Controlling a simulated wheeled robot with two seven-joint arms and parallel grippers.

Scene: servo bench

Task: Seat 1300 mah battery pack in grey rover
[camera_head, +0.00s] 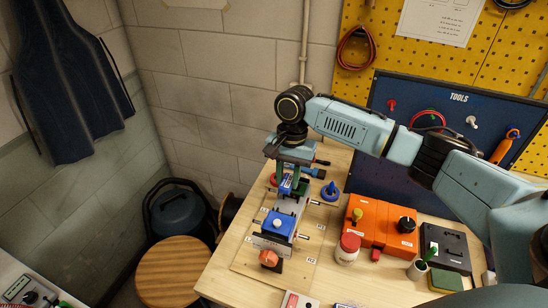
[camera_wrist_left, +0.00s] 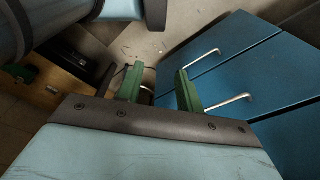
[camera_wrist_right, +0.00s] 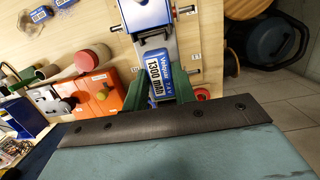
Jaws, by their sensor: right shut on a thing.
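The battery pack (camera_wrist_right: 160,76) is blue with a white "1300 mAh" label and lies between the green fingers of my right gripper (camera_wrist_right: 160,90). In the head view the shut right gripper (camera_head: 290,180) points down over the far end of the grey rover (camera_head: 283,205). The rover has a blue block with a white knob (camera_head: 278,224) toward its near end; it also shows in the right wrist view (camera_wrist_right: 170,48). The fingers hide part of the pack, and I cannot tell whether it touches the rover's bed. My left gripper (camera_wrist_left: 158,88) is open and empty.
An orange box (camera_head: 370,222) with knobs, a white jar with a red lid (camera_head: 347,248) and a black box (camera_head: 442,247) stand right of the rover. A blue ring holder (camera_head: 330,191) is close beside it. Blue drawers (camera_wrist_left: 225,70) are near my left gripper.

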